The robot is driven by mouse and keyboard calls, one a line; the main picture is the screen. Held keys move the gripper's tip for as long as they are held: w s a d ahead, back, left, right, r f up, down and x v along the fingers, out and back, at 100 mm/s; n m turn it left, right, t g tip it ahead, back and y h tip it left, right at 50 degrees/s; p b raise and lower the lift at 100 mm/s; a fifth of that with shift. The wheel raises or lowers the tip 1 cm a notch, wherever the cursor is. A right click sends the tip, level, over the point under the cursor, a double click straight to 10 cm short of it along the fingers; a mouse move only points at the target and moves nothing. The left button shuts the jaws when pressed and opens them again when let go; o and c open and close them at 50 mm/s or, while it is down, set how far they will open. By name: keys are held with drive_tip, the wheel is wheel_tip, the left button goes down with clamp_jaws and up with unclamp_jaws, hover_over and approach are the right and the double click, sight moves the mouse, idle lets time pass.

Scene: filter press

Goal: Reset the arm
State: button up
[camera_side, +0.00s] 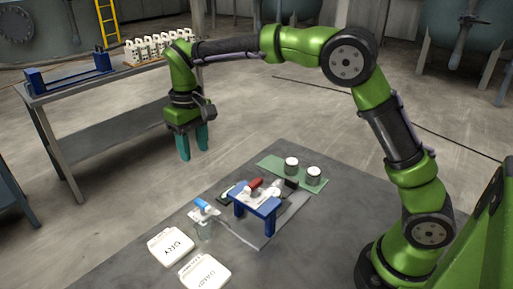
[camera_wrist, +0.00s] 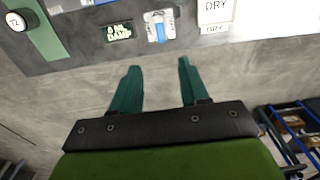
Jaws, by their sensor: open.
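My gripper (camera_side: 193,142) hangs pointing down in the side view, high in the air beyond the far left edge of the dark grey work table (camera_side: 330,163). Its two teal fingers are apart with nothing between them. In the wrist view the fingers of my gripper (camera_wrist: 158,84) are spread over bare floor, with the table edge ahead of them. My arm reaches out from its base at the right, well clear of the table top.
The table holds a blue press frame (camera_side: 257,206) with a red part, two cans on a green mat (camera_side: 271,163), a blue-topped jar (camera_side: 203,212), and white trays marked DRY (camera_side: 171,247) and DAMP (camera_side: 204,272). A bench (camera_side: 75,90) with white plates (camera_side: 158,49) stands behind my gripper.

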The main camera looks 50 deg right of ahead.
drive_tip(key=s+d+r+m+t, duration=0.1)
drive_tip(key=s+d+t, duration=0.1)
drive_tip(key=s, duration=0.6)
drive_tip(key=s+d+r+m+t+y, duration=0.1)
drive_tip(key=s+d+r+t, duration=0.1)
drive_tip(key=s, duration=0.6)
drive_tip(key=s+d+r+m+t+y, duration=0.1)
drive_tip(key=s+d+m+t, duration=0.1)
drive_tip(key=s, duration=0.6)
drive_tip(key=d+t, duration=0.1)
drive_tip(key=d, duration=0.1)
drive_tip(key=shift+d+r, duration=0.3)
drive_tip(key=shift+d, duration=0.05)
drive_tip(key=shift+s, duration=0.1)
idle(0.4)
